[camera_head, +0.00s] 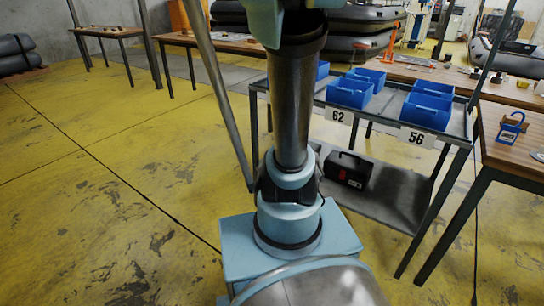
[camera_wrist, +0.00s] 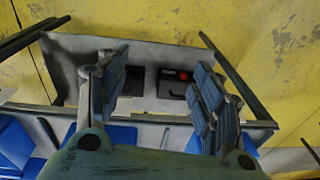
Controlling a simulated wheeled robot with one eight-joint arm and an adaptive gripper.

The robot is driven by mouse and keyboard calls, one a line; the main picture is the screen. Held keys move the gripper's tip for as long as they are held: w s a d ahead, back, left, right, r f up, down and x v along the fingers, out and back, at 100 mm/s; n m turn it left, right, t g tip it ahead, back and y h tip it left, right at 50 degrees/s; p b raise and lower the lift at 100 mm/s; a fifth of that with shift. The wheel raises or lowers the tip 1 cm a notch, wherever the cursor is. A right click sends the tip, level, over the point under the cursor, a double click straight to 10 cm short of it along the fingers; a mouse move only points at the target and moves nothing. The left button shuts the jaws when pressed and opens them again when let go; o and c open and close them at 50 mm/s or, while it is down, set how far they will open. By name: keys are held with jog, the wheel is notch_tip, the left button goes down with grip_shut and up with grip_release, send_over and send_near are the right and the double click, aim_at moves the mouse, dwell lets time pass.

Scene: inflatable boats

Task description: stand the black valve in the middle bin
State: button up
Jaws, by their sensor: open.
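My gripper (camera_wrist: 158,72) is open in the wrist view, with nothing between its fingers. It hangs above the edge of the grey cart (camera_wrist: 160,114). Several blue bins stand on the cart's top; the front left bin (camera_head: 349,94) and front right bin (camera_head: 427,112) show in the head view, with others behind. Blue bins (camera_wrist: 16,143) also show along the bottom of the wrist view, partly hidden by the gripper. I cannot tell which is the middle bin. I cannot make out the black valve for certain. In the head view my gripper is out of sight.
Black cases (camera_head: 348,169) lie on the cart's lower shelf. A wooden table (camera_head: 520,160) at right holds a blue object (camera_head: 511,127). Another table (camera_head: 410,75) behind the cart bears small dark items. Yellow floor at left is clear.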

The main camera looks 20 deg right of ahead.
jog(key=s+a+f+n+t, duration=0.1)
jog(key=s+a+f+n, duration=1)
jog(key=f, duration=0.5)
jog(key=shift+s+a+f, duration=0.15)
jog(key=shift+s+a, duration=0.2)
jog(key=shift+s, duration=0.85)
